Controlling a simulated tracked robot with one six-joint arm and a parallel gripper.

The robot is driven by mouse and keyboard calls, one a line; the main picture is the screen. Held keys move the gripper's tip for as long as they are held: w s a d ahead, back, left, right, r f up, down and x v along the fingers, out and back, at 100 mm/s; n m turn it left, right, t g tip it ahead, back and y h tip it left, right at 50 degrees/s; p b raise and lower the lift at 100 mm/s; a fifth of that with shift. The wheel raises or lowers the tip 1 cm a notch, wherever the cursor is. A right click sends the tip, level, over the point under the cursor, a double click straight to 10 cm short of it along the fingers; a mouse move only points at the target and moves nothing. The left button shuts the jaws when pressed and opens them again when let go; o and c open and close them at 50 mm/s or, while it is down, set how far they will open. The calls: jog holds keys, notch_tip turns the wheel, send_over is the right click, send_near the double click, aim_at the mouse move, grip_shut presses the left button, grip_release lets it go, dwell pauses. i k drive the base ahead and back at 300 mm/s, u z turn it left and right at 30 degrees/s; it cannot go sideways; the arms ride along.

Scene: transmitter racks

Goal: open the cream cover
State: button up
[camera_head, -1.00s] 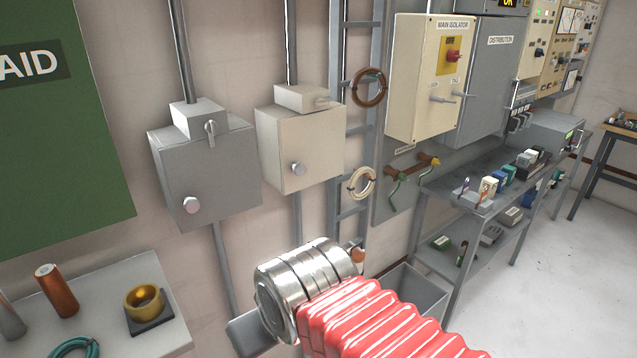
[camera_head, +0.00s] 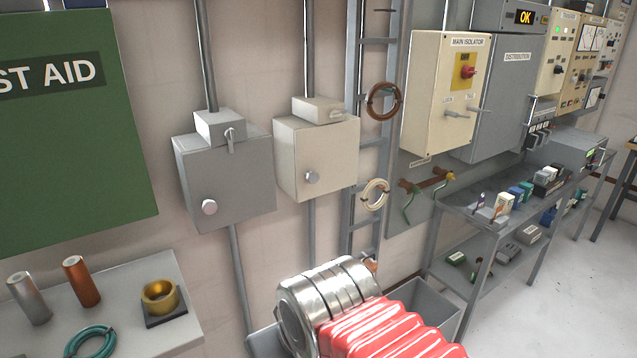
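A cream box (camera_head: 316,155) with a flat closed front cover hangs on the wall in the middle of the view. My gripper's fingers do not show.
A grey box (camera_head: 226,180) with a knob and top lever hangs left of the cream box. A ladder rack (camera_head: 367,140) with hanging coils stands to its right. A shelf (camera_head: 180,275) with metal cylinders and a brass ring is at lower left. A bench (camera_head: 470,212) is at right.

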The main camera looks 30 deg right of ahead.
aim_at(326, 155)
jog(key=z, duration=0.9)
jog(key=k, duration=0.55)
jog(key=u, duration=0.85)
jog(key=i, duration=1)
jog(key=u, duration=0.05)
